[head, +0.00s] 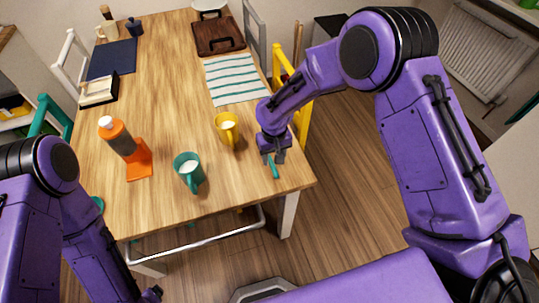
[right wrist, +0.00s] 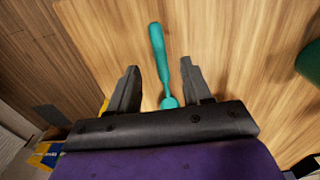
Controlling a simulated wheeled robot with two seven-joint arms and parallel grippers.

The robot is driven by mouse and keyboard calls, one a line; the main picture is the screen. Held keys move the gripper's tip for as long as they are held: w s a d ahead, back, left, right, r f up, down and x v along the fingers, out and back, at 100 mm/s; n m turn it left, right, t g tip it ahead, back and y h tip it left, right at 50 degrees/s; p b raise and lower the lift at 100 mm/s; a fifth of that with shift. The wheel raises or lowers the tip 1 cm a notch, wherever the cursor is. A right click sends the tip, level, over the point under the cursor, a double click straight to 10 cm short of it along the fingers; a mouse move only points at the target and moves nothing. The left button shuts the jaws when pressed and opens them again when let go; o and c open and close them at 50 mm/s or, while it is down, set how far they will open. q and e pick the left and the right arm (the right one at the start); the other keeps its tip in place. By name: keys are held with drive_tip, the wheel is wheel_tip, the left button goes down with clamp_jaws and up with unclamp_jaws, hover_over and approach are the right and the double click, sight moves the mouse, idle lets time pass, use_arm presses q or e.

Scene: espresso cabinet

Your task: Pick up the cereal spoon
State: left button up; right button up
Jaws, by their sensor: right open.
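The teal cereal spoon (head: 274,169) lies on the wooden table (head: 140,205) near its right front corner. My right gripper (head: 273,157) is just above it, fingers pointing down, and hides part of it. In the right wrist view the spoon (right wrist: 157,48) runs lengthwise between the two spread, empty fingers of the right gripper (right wrist: 160,74).
A yellow mug (head: 227,131) stands close left of my right gripper. A teal mug (head: 188,173) and an orange bottle stand (head: 138,165) are further left. A striped cloth (head: 236,80) lies behind. A yellow chair (head: 304,115) stands at the table's right edge.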

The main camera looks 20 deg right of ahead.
sight(273, 165)
drive_tip(key=f, duration=0.2)
drive_tip(key=w+f+p, duration=0.1)
drive_tip(key=f, duration=0.2)
drive_tip(key=shift+f, duration=0.15)
drive_tip(key=shift+s, duration=0.15)
drive_tip(key=shift+s+r, duration=0.15)
drive_tip(key=shift+r, duration=0.1)
drive_tip(key=shift+c, duration=1.2)
clamp_jaws()
